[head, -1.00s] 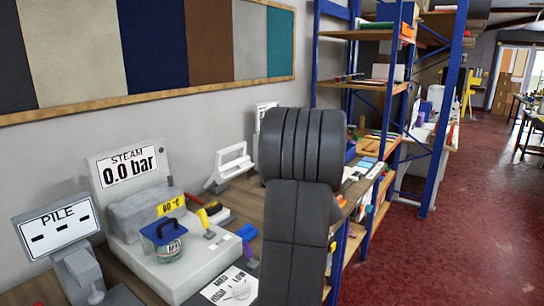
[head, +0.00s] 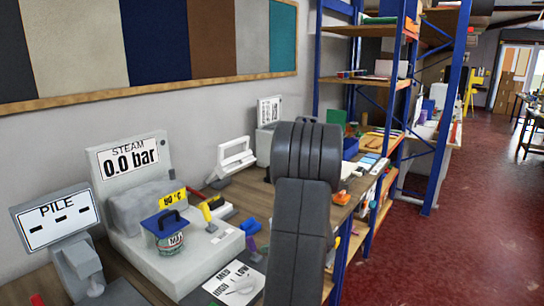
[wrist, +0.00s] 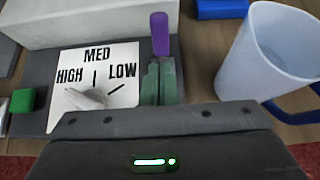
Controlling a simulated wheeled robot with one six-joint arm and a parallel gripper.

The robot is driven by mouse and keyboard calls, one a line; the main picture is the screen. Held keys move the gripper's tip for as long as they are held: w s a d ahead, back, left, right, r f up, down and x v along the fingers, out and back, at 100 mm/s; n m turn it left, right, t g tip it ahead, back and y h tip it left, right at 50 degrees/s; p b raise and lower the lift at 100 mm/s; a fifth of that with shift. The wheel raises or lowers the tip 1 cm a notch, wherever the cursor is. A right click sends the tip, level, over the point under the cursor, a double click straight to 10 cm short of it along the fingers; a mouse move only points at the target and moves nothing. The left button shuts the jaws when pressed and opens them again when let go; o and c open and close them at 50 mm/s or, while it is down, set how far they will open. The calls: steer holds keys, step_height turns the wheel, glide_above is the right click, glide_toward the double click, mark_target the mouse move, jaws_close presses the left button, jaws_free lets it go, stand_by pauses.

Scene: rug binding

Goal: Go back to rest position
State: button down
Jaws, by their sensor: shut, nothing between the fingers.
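My gripper (wrist: 158,82) shows in the wrist view as two narrow grey-green fingers pressed together, with nothing between them. They are over the bench, just right of the HIGH/MED/LOW dial plate (wrist: 95,75). A purple handle (wrist: 160,34) shows just beyond the fingertips; I cannot tell whether they touch it. In the head view my dark arm stands in the middle of the picture and hides the gripper.
A white mug (wrist: 268,52) stands close at the right in the wrist view, and a small green block (wrist: 22,101) at the left. The steam unit (head: 128,160) and PILE display (head: 57,218) stand on the bench.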

steer(key=shift+s+d+f+b, duration=0.1)
steer(key=shift+d+f+b, duration=0.05)
steer(key=shift+f+b, duration=0.65)
steer(key=y+b, duration=0.1)
steer(key=b, duration=0.1)
steer(key=t+b, duration=0.1)
steer(key=b, duration=0.1)
steer(key=shift+s+d+f+y, duration=0.25)
steer(key=shift+d+f+y, duration=0.1)
steer(key=shift+f+y, duration=0.05)
steer(key=shift+s+d+f+b, duration=0.2)
steer(key=shift+s+d, duration=0.25)
steer(key=shift+d, duration=0.2)
steer(key=shift+s+d+f+b, duration=0.2)
steer(key=shift+s+d, duration=0.25)
steer(key=shift+d, duration=0.15)
steer(key=v, duration=0.8)
steer(key=shift+s, duration=0.2)
steer(key=shift+f, duration=0.1)
